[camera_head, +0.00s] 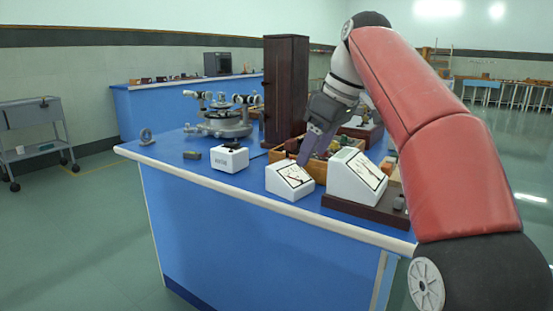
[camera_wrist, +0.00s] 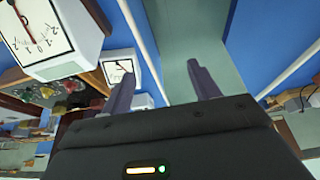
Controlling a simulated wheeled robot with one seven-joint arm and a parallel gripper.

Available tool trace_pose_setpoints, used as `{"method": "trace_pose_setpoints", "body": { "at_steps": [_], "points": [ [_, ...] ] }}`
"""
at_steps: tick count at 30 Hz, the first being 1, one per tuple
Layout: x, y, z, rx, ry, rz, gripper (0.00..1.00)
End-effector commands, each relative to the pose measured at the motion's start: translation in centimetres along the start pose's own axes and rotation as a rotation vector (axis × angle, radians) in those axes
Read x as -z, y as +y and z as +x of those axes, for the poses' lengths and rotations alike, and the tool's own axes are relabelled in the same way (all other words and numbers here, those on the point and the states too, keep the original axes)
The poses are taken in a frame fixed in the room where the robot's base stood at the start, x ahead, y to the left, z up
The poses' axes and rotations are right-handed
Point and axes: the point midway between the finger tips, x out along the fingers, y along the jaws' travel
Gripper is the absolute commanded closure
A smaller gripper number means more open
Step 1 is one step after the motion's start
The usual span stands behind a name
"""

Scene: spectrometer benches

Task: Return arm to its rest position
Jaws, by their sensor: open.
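My red arm (camera_head: 420,110) reaches in from the right in the head view, bent over the blue bench (camera_head: 230,205). My gripper (camera_head: 306,158) points down at the bench, just above or behind a small white meter (camera_head: 289,181); whether it touches the meter cannot be told from this view. In the wrist view my gripper (camera_wrist: 162,85) has its two fingers apart, with nothing between them but floor and bench edge beyond. The small white meter also shows in the wrist view (camera_wrist: 119,66), beyond the left finger.
A larger white meter (camera_head: 357,177) on a dark base stands right of the gripper. A wooden tray (camera_head: 318,172), a tall dark wooden box (camera_head: 286,90), a white block (camera_head: 229,158) and a spectrometer (camera_head: 222,122) stand nearby. Open floor lies left, with a grey cart (camera_head: 33,112).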

Motion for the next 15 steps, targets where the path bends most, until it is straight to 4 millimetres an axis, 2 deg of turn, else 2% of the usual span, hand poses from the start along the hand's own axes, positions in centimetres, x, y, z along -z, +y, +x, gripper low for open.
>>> {"method": "trace_pose_setpoints", "body": {
  "at_steps": [8,15],
  "points": [
    [-0.9,-1.2,0.3,-0.034,-0.010,0.069,0.39],
    [-2.7,-2.6,1.0,-0.085,-0.023,0.169,0.39]
  ]
}}
